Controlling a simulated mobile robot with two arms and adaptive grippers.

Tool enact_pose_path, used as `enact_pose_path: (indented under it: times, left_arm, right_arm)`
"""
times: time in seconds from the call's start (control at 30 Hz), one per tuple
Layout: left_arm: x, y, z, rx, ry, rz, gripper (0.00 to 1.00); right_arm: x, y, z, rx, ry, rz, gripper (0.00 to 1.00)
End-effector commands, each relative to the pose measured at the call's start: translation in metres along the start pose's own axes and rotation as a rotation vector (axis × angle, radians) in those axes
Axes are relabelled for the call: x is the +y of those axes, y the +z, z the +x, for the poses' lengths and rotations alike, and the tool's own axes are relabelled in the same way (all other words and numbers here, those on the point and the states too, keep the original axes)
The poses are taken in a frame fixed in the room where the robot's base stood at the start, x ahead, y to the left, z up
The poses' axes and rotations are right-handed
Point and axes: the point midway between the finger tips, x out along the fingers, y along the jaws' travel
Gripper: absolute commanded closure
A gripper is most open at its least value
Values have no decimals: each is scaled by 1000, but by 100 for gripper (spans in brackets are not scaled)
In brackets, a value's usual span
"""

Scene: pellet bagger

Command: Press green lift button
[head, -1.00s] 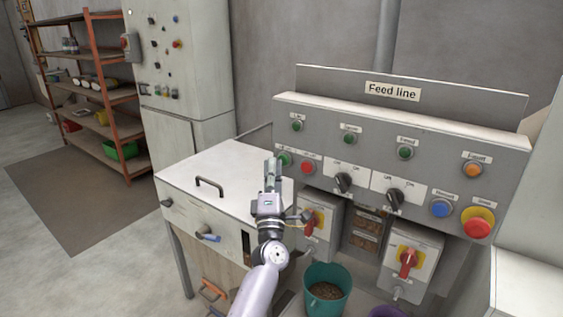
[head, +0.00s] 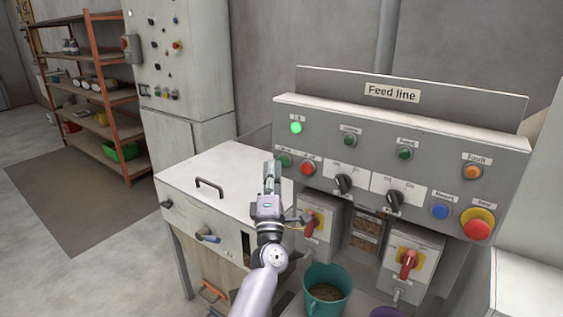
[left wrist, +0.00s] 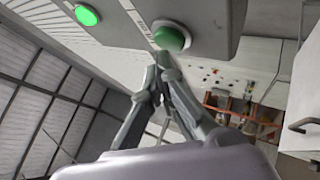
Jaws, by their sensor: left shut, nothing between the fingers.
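The Feed line panel (head: 330,155) carries a green button (head: 284,160) at the left end of its lower row, just left of a red button (head: 307,168). Their labels are too small to read. My left gripper (head: 271,165) is shut and empty, close to the green button. In the left wrist view the fingertips (left wrist: 161,62) are just below the green button (left wrist: 172,36); I cannot tell whether they touch it. The upper-left green lamp (head: 296,127) is lit bright, and it also glows in the left wrist view (left wrist: 87,15). My right gripper is not in view.
A white-topped cabinet (head: 225,170) with a handle stands left of the panel. Red rotary switches (head: 313,222) and a teal bucket (head: 327,290) are below. An orange shelf rack (head: 93,80) stands at the far left.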

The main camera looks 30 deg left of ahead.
Motion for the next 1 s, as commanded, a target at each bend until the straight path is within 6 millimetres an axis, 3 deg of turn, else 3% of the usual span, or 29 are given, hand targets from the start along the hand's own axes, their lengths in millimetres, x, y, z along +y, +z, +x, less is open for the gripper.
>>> enact_pose_path:
  times: [0.47,1.0]
  left_arm:
    - [5,-5,-7,0,-1,0,100]
    - [32,-31,-42,0,-1,1,100]
  right_arm:
    - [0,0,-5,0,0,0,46]
    - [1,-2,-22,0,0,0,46]
